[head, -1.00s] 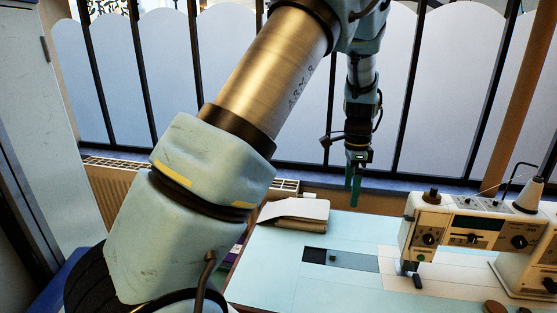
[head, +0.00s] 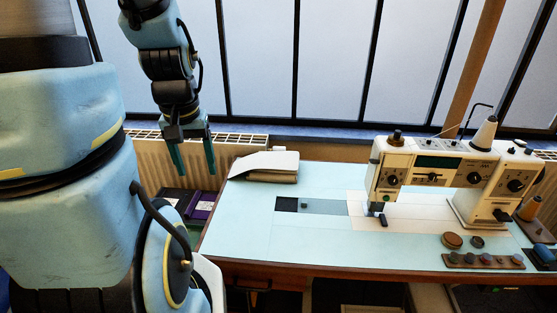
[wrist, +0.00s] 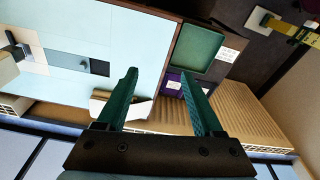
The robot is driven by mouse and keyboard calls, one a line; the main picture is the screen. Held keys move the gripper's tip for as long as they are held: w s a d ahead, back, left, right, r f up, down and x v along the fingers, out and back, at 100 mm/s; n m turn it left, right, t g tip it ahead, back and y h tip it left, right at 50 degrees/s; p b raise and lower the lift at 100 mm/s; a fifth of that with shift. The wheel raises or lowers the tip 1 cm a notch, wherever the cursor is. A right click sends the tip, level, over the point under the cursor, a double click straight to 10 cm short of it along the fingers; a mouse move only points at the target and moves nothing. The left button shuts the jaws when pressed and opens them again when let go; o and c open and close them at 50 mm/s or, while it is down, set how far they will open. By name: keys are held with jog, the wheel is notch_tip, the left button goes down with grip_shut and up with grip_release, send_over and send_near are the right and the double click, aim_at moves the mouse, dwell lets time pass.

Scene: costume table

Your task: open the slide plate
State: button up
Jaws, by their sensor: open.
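The slide plate (head: 325,207) is a grey-blue strip set flush in the pale blue table top, left of the sewing machine. A small dark knob stands on it near its left end, beside a dark square opening (head: 287,204). In the wrist view the plate (wrist: 67,61) lies at upper left, with the dark opening (wrist: 99,67) next to its knob. My gripper (head: 193,172) is open and empty, with green fingers pointing down. It is left of the table and apart from the plate. In the wrist view its fingers (wrist: 158,90) are spread wide.
The sewing machine (head: 433,178) stands on the right of the table (head: 330,240). A folded cloth or paper stack (head: 265,166) lies at the back left corner. A purple item (head: 201,205) lies beside the table. A radiator (head: 165,165) and window bars are behind.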

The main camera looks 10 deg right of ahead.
jog(key=w+d+f+m, duration=0.1)
jog(key=w+d+f+m+b, duration=0.1)
jog(key=w+d, duration=0.1)
jog(key=w+d+f+m+b, duration=0.1)
jog(key=d, duration=0.1)
jog(key=shift+w+f+g, duration=0.3)
jog(key=shift+c, duration=0.8)
jog(key=m+g+b, duration=0.1)
jog(key=m+b, duration=0.5)
jog(key=m, duration=0.6)
send_over(304, 201)
notch_tip(304, 201, down, 12)
notch_tip(304, 201, down, 11)
jog(key=shift+r+p, duration=0.15)
jog(key=shift+p, duration=0.65)
jog(key=shift+c, duration=0.3)
grip_shut()
